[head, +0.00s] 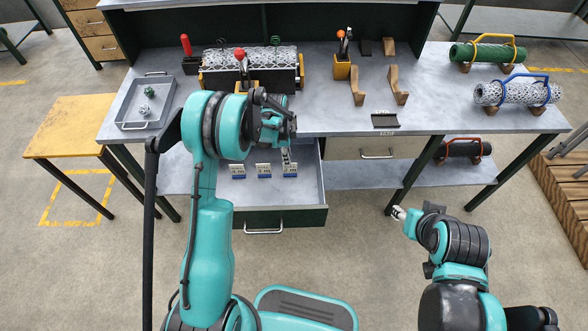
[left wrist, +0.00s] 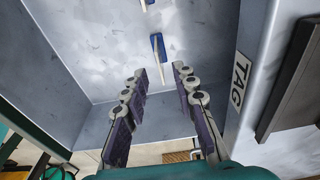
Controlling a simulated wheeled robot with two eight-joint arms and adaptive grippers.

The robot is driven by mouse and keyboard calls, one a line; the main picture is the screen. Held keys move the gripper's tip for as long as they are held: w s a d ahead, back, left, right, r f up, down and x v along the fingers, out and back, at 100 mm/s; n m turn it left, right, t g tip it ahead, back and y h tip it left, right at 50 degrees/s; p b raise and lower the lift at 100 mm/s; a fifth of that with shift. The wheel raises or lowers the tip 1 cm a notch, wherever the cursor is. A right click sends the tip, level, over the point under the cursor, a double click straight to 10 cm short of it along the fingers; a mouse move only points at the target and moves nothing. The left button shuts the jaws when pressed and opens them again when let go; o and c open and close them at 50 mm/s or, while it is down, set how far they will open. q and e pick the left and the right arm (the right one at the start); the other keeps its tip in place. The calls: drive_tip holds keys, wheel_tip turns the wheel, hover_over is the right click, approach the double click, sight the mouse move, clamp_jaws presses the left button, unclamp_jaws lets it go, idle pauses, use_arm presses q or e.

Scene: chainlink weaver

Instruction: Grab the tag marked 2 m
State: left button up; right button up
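Three small white tags with blue lower edges stand in a row in the open drawer (head: 307,183): a left tag (head: 238,171), a middle tag (head: 264,171) and a right tag (head: 290,171). Their print is too small to read surely, so I cannot tell which is marked 2 m. My left gripper (head: 287,152) is above the drawer near the right tag. In the left wrist view its fingers (left wrist: 158,100) are apart and empty, with one tag (left wrist: 158,48) beyond the gap between them. My right gripper (head: 398,213) is away from the drawer, right of it; its finger state is unclear.
The workbench (head: 330,115) above the drawer holds a black weaving machine (head: 250,72), a grey tray (head: 135,118) at left and mesh rolls (head: 505,93) at right. A label reading TAG (left wrist: 238,78) is beside the drawer.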

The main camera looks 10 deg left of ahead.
use_arm(q)
drive_tip(key=b, duration=0.3)
hover_over(290, 173)
wheel_tip(290, 173, down, 6)
drive_tip(key=shift+w+r, duration=0.1)
drive_tip(key=shift+w, duration=0.05)
drive_tip(key=shift+r+p, duration=0.1)
drive_tip(key=shift+p, duration=0.2)
clamp_jaws()
